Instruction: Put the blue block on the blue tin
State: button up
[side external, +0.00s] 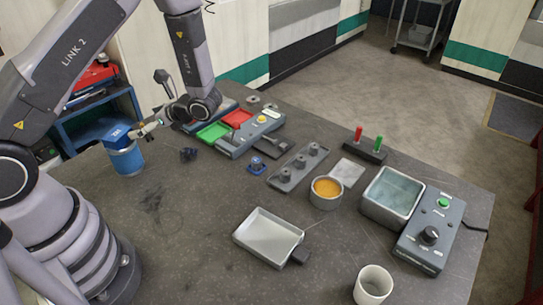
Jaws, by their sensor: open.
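The blue tin (127,162) stands upright on the left of the dark table, near my arm's base. A blue block (114,134) with pale lettering is on top of the tin, looking slightly tilted; its exact contact with the rim is too small to tell. My gripper (143,131) is open, at the right side of the block at about its height, pointing left. Whether a fingertip still touches the block cannot be told.
Right of the gripper is a station with green (213,132) and red (236,118) trays.

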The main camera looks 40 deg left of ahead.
jog(key=s+d+r+n+t+h, duration=0.3)
jog(key=s+d+r+n+h, duration=0.1)
jog(key=r, duration=0.4)
jog(key=s+d+r+n+t+h, duration=0.4)
jog(key=d+r, duration=0.1)
jog(key=r, duration=0.3)
jog(key=s+d+r+n+t+h, duration=0.3)
jog(key=s+d+r+n+h, duration=0.1)
jog(key=r, duration=0.4)
jog(key=shift+s+d+r+n+t, duration=0.3)
jog(key=shift+s+d+n+t, duration=0.15)
jog(key=shift+d, duration=0.25)
